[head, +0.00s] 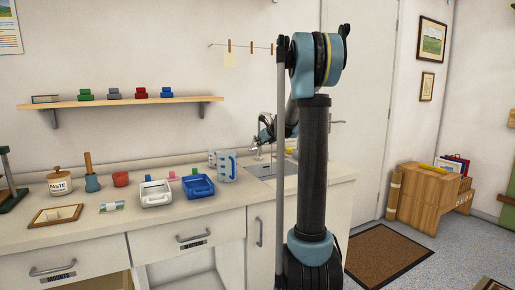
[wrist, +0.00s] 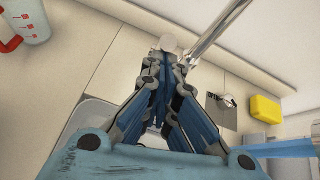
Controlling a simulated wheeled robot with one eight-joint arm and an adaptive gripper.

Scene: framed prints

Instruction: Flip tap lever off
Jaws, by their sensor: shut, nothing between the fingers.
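The chrome tap shows in the wrist view as a long shiny bar (wrist: 208,32) running to the upper right. A pale rounded end (wrist: 168,43) shows at the fingertips; I cannot tell if it is the lever. My gripper (wrist: 162,62) is shut and empty, its fingertips at or very near that rounded end; contact is unclear. In the head view my gripper (head: 266,130) is above the sink (head: 262,170), small and partly behind my arm. A small metal fitting (wrist: 229,100) on a grey plate lies right of the fingers. The lever's position is unclear.
A yellow sponge (wrist: 265,108) lies right of the fitting. The wall is close behind the sink. A wall shelf (head: 125,102) holds several small items.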

